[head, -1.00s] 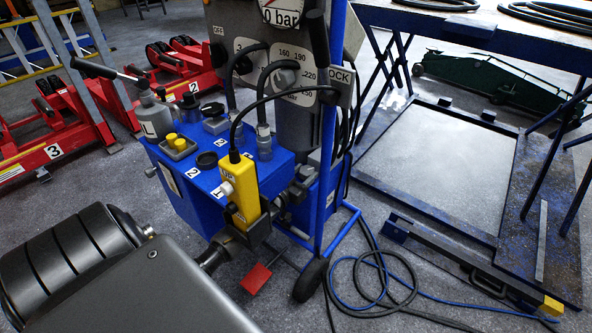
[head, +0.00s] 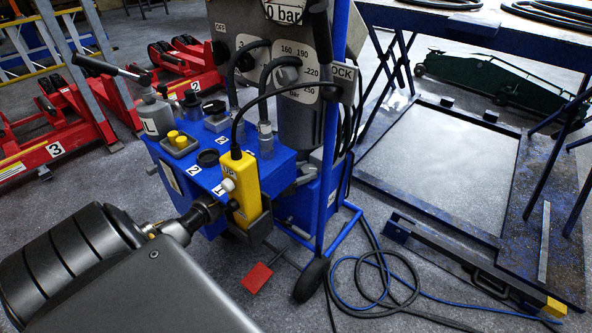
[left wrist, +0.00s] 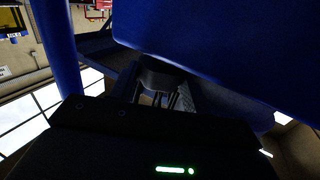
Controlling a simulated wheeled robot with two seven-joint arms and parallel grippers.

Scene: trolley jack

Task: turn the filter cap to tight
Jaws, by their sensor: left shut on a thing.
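A blue power unit (head: 195,205) stands in the middle of the head view, with several black caps and fittings on top. My left gripper (head: 214,207) is at its near side, just left of the yellow pendant (head: 243,185). In the left wrist view a dark rounded part (left wrist: 165,75) sits between my fingers, close under a blue surface. My left gripper is shut on this part, which looks like the filter cap. Its marks and how tight it is are hidden. My right gripper is not in view.
A black-handled pump lever (head: 112,67) sticks out at the unit's left. Black hoses arch over its top. A red pedal (head: 257,277) and a black wheel (head: 311,279) are below. Coiled hoses (head: 375,285) lie on the floor, and a blue lift frame (head: 430,210) stands right.

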